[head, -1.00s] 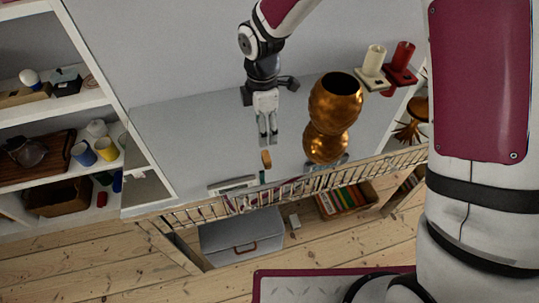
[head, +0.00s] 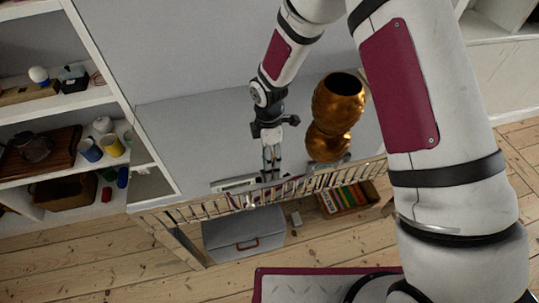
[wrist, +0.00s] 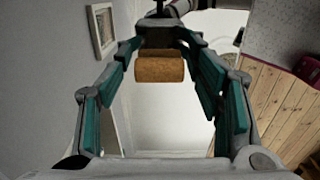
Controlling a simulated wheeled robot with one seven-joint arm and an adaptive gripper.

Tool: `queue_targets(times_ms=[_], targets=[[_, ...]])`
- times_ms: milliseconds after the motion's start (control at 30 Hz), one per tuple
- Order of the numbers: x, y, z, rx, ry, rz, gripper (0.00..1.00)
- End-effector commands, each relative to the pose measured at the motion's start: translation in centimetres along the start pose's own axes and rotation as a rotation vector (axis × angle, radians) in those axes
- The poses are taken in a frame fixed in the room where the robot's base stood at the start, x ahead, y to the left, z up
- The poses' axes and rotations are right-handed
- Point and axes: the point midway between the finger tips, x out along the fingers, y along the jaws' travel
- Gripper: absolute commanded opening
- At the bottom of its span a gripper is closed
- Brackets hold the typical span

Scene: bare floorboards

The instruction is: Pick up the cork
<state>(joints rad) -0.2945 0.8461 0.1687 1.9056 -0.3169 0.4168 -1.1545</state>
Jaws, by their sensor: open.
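The cork (wrist: 159,69) is a short tan-brown cylinder lying on its side, in the upper middle of the wrist view. My gripper (wrist: 162,56) is open, with its teal-padded fingers on either side of the cork and gaps between the pads and the cork. In the head view my gripper (head: 271,162) points down at the front part of the grey tabletop (head: 190,135). The cork is hidden or too small to tell there, behind the fingers.
A tall golden vase (head: 335,110) stands on the tabletop right of my gripper. A wire rail (head: 290,190) runs along the front edge. Shelves (head: 60,115) with cups stand at the left. A grey box (head: 243,232) and a crate of books (head: 345,198) sit below.

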Motion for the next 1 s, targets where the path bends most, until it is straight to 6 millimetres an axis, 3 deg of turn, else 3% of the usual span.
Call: queue_targets(times_ms=[200, 400, 767, 1000], targets=[[0.0, 0.0, 0.0, 0.0, 0.0, 0.001, 0.6], [0.0, 0.0, 0.0, 0.0, 0.0, 0.001, 0.28], [0.0, 0.1, 0.0, 0.0, 0.001, 0.001, 0.27], [-1.2, 0.2, 0.0, 0.001, 0.002, 0.004, 0.27]])
